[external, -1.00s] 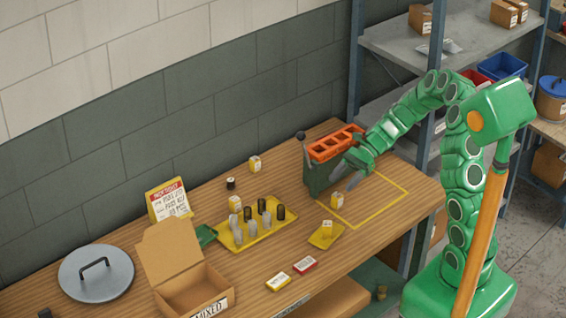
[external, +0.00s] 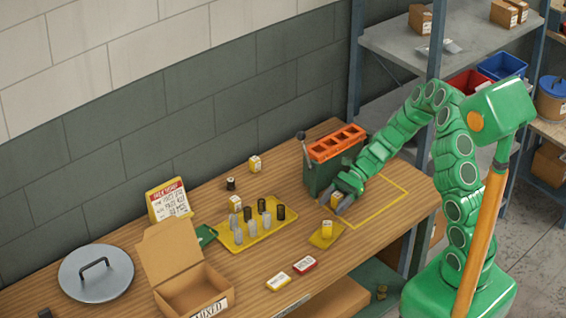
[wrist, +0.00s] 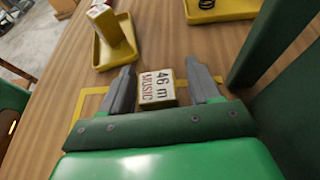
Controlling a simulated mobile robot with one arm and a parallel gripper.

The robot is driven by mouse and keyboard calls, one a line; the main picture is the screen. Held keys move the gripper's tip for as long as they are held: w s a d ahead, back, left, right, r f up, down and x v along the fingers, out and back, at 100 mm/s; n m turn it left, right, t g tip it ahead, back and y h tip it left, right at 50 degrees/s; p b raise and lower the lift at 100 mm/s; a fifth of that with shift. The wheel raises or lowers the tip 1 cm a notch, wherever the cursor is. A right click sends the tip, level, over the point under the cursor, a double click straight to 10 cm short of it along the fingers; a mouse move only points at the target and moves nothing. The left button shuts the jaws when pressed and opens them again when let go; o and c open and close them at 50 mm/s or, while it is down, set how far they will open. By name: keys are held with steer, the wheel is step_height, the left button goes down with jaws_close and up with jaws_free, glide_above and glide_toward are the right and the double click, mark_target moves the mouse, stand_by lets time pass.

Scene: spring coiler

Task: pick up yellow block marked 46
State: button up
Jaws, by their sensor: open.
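The yellow block marked 46 (wrist: 156,85) stands on the table between my gripper's two grey fingers in the wrist view. Its pale label reads "46 m MUSIC", turned sideways. My gripper (wrist: 158,88) is open, with a visible gap between the block and the right finger and a smaller one at the left finger. In the external view my gripper (external: 344,201) is low at the table beside the green machine, and the block (external: 336,200) shows at its fingertips.
A green coiler with an orange top (external: 337,143) stands close beside my gripper. A larger yellow tray (external: 232,244) holds several cylinders. An open cardboard box (external: 190,290) stands at the front left.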

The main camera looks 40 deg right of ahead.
steer(key=shift+c, duration=0.4)
steer(key=c, duration=1)
steer(key=shift+o, duration=0.2)
steer(key=shift+r, duration=0.1)
steer(key=shift+r, duration=0.65)
steer(key=s+d+r, duration=0.2)
steer(key=s+r, duration=0.9)
steer(key=s, duration=0.2)
steer(key=shift+s+d+r, duration=0.2)
steer(key=shift+s+r, duration=0.05)
steer(key=shift+s, duration=0.15)
